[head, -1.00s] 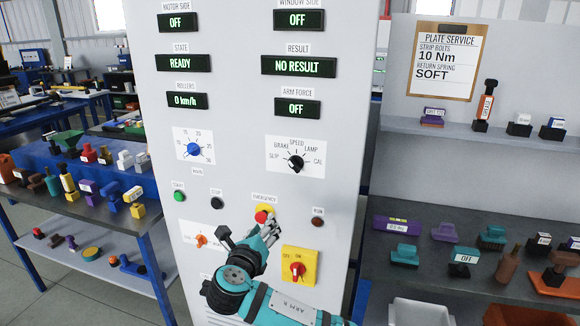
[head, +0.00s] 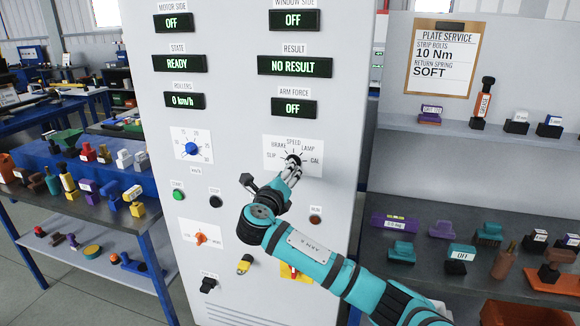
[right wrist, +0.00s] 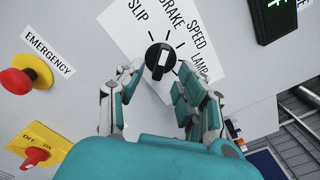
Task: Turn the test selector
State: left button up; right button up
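The test selector (head: 293,160) is a black knob on a white scale plate marked SLIP, BRAKE, SPEED, LAMP and CAL. It also shows in the right wrist view (right wrist: 160,57), with a white mark on its face. My right gripper (head: 290,173) is just below and in front of it in the head view, covering part of it. In the right wrist view the fingers (right wrist: 158,82) are apart, one on each side of the knob's near edge. I cannot tell whether they touch it. My left gripper is not in view.
A red emergency button (right wrist: 17,80) and a yellow switch plate with a red knob (right wrist: 38,153) are nearby. A blue dial (head: 192,149) and green button (head: 178,196) sit to the left. Displays read READY and NO RESULT (head: 293,65). Shelves with parts stand on both sides.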

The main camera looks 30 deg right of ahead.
jog(key=x, duration=0.3)
jog(key=shift+w+d, duration=0.2)
jog(key=shift+d, duration=0.05)
grip_shut()
